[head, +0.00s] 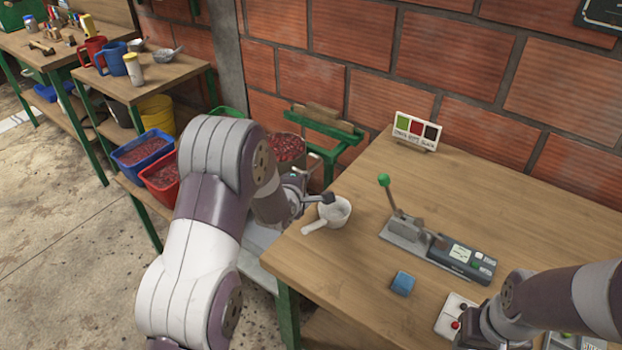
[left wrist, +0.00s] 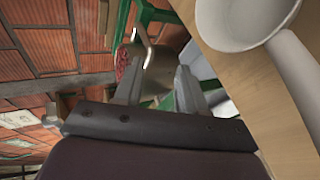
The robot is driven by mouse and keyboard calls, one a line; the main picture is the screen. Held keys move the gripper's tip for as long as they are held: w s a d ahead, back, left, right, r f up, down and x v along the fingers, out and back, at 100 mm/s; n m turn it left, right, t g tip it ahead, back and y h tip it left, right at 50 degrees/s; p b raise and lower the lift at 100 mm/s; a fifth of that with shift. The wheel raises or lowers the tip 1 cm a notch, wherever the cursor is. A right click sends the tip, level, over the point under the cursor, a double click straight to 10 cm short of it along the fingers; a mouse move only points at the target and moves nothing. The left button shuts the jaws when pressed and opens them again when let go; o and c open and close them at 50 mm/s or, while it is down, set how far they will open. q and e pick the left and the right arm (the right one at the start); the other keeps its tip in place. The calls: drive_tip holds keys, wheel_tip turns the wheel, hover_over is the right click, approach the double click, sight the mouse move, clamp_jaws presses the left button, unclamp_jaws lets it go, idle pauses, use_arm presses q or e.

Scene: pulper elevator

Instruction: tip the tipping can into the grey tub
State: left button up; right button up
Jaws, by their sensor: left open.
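The tipping can (head: 288,150), brownish and filled with red cherries, sits beside the green frame beyond the table's left edge. My left arm hides part of it. In the left wrist view its side (left wrist: 158,68) and bent metal handle show beyond the fingers. My left gripper (head: 322,198) is open and empty; its fingers (left wrist: 158,90) point towards the can, with a gap before it. A pale grey surface (head: 262,240) low beside the table may be the grey tub; mostly hidden. My right gripper (head: 478,325) is by a white control box; its fingers are not clear.
A white handled scoop (head: 328,214) stands on the table near my left gripper, and close in the wrist view (left wrist: 240,20). A lever device (head: 400,225), blue block (head: 403,283) and colour card (head: 416,130) are on the table (head: 350,265). Blue and red bins stand left.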

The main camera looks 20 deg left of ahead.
sight(310, 173)
wheel_tip(310, 173, down, 3)
drive_tip(key=shift+a+r+b, duration=0.1)
drive_tip(key=shift+r+b, duration=0.05)
drive_tip(key=shift+b, duration=0.6)
use_arm(q)
drive_tip(key=w+f+n+t, duration=0.1)
drive_tip(key=w+n, duration=0.1)
drive_tip(key=w, duration=0.2)
drive_tip(key=w+f+n+t, duration=0.1)
drive_tip(key=w+f+n, duration=0.1)
drive_tip(key=w, duration=0.2)
drive_tip(key=w+a+f+n+t, duration=0.1)
drive_tip(key=w+n, duration=0.1)
drive_tip(key=w, duration=0.2)
drive_tip(key=shift+w+f, duration=0.1)
drive_tip(key=shift+f, duration=0.1)
clamp_jaws()
use_arm(e)
drive_tip(key=shift+r, duration=0.1)
